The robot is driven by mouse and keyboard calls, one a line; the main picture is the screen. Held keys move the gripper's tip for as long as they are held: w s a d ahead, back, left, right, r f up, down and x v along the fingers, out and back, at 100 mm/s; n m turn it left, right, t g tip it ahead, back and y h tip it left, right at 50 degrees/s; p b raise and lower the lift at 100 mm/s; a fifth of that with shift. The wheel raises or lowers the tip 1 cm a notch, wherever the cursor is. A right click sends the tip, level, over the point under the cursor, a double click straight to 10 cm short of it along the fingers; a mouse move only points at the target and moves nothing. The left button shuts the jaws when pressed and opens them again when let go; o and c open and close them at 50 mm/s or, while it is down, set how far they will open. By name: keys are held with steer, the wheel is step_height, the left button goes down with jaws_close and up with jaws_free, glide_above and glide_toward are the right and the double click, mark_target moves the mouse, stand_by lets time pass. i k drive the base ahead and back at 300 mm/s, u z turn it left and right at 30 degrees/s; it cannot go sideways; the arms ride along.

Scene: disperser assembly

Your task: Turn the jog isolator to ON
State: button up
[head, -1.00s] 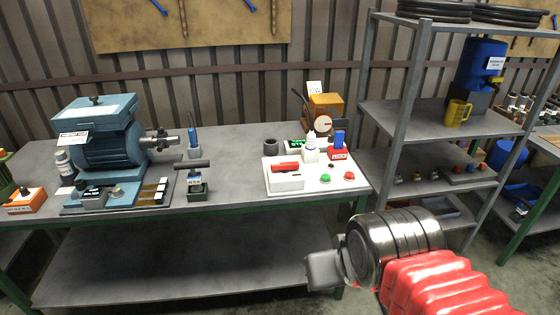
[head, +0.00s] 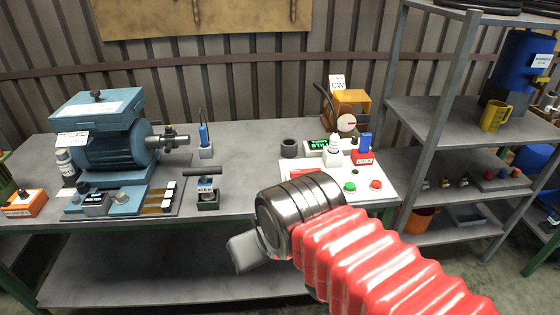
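A white panel (head: 379,195) lies on the right part of the bench, with a green button (head: 350,187) and a red button (head: 376,184) on it. The low white box with a red handle on this panel, which may be the jog isolator, is mostly hidden behind my arm. I cannot read its label or see its setting. My gripper (head: 247,252) is in front of the bench edge, low and left of the panel, apart from it. Only a grey end part shows beyond the dark wrist, so its opening cannot be told.
A blue motor unit (head: 105,145) stands on the left of the bench. A black-handled tool (head: 203,172) stands between it and my arm. Behind the panel are a white bottle (head: 333,150), a blue-and-red lock (head: 363,150) and an orange machine (head: 350,103). A shelf (head: 440,110) stands at right.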

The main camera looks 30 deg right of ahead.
mark_target(294, 173)
steer(key=u, duration=0.05)
steer(key=i, duration=0.85)
steer(key=z, duration=0.3)
